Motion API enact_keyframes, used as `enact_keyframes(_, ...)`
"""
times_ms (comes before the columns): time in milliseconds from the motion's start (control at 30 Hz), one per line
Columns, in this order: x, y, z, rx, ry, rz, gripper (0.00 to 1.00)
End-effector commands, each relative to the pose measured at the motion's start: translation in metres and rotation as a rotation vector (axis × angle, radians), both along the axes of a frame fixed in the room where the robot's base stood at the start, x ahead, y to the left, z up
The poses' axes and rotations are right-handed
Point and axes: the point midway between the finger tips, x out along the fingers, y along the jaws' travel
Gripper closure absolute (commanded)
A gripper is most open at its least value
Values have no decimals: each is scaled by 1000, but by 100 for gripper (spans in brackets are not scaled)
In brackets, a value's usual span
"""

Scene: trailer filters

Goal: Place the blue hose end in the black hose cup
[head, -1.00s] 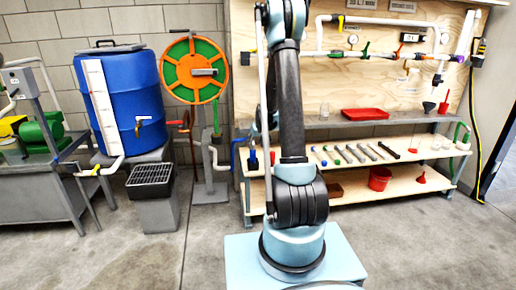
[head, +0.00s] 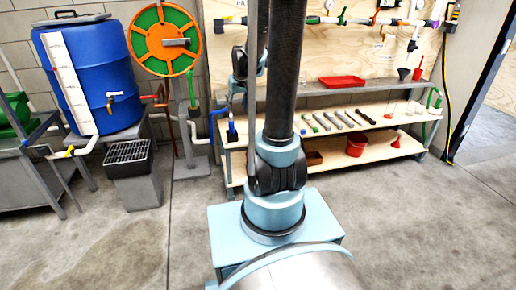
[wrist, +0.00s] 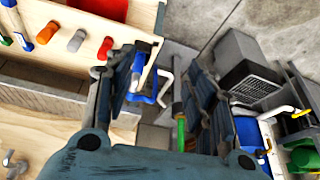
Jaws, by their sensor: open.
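The blue hose end seems to be the blue piece (head: 232,131) at the left end of the bench, beside a curved blue hose (head: 213,119). In the wrist view a blue piece (wrist: 142,98) shows beside the left finger, close to white pipework. My gripper (wrist: 166,72) is open, its two dark fingers spread, with nothing held between them. In the head view dark wrist parts show left of my upright arm, above the bench's left end; the fingertips are not clear there. I cannot identify the black hose cup with certainty.
The bench (head: 310,176) carries several tools and a red tray (head: 342,82). Left of it stand the orange-green reel (head: 163,40), a green-handled post (head: 191,91), a blue barrel (head: 88,72) and a grey grated bin (head: 130,175). Floor right of my base is clear.

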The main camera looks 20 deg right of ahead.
Motion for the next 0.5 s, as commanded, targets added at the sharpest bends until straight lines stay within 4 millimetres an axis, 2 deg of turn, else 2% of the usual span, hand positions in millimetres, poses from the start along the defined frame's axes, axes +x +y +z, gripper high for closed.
enact_keyframes(33, -16, 1, 5, -1, 7, -2, 50)
enact_keyframes(233, -70, 2, 16, -5, 39, -19, 50)
enact_keyframes(500, -143, 3, 20, -13, 81, -42, 50)
